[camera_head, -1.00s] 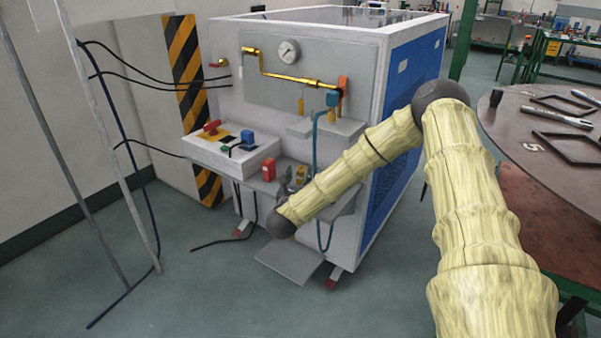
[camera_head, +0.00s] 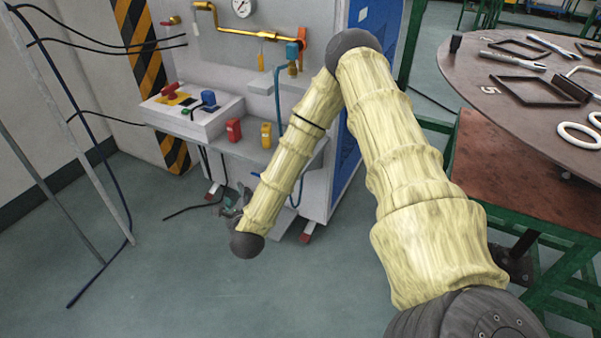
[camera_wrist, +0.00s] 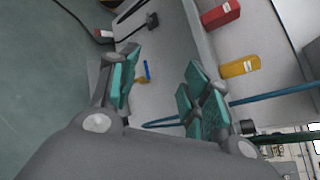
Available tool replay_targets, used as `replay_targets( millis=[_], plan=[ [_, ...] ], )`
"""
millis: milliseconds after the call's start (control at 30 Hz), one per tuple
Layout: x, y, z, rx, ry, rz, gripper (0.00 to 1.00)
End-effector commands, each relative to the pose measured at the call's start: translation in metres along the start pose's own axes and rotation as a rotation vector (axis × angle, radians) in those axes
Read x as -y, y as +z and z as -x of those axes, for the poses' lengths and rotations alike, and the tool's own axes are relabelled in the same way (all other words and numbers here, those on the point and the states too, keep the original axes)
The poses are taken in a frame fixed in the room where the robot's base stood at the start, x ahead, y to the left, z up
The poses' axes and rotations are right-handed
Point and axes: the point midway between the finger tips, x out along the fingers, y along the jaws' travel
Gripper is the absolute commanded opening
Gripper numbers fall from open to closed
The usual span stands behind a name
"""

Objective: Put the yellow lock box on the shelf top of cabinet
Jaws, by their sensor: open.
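The yellow lock box (camera_head: 266,135) stands on the grey shelf (camera_head: 248,148) on the front of the cabinet (camera_head: 235,65), right of a red box (camera_head: 233,130). In the wrist view the yellow lock box (camera_wrist: 240,66) is at the upper right, beyond the right finger and apart from it. My gripper (camera_wrist: 165,86) is open, with nothing held between its teal pads. In the head view my gripper (camera_head: 231,202) is low in front of the cabinet, below the shelf, partly hidden by my wrist. A smaller grey ledge (camera_head: 262,86) sits higher on the cabinet, partly behind my arm.
A console (camera_head: 192,115) with a red knob and a blue switch is left of the boxes. A blue hose (camera_head: 279,105) hangs right of them, close to my arm. Black cables cross at the left. A round table (camera_head: 500,90) with tools is at right. Floor at front left is clear.

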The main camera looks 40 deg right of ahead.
Motion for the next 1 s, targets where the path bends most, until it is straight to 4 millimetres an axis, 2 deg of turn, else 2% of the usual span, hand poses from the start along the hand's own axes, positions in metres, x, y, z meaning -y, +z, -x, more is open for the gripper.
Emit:
replay_targets(
  millis=[33, 200, 400, 500, 600, 733, 900, 1000],
  plan=[
    [-0.024, -0.009, 0.012, -0.002, 0.075, 0.124, 0.48],
    [-0.09, -0.05, 0.057, 0.018, 0.319, 0.556, 0.48],
    [-0.145, -0.107, 0.122, 0.112, 0.605, 1.052, 0.48],
    [-0.162, -0.139, 0.157, 0.186, 0.749, 1.291, 0.48],
    [-0.172, -0.17, 0.194, 0.283, 0.893, 1.52, 0.48],
    [-0.174, -0.211, 0.243, 0.441, 1.083, 1.8, 0.48],
    [-0.161, -0.256, 0.298, 0.675, 1.307, 2.085, 0.48],
    [-0.151, -0.273, 0.32, 0.793, 1.401, 2.188, 0.48]
  ],
)
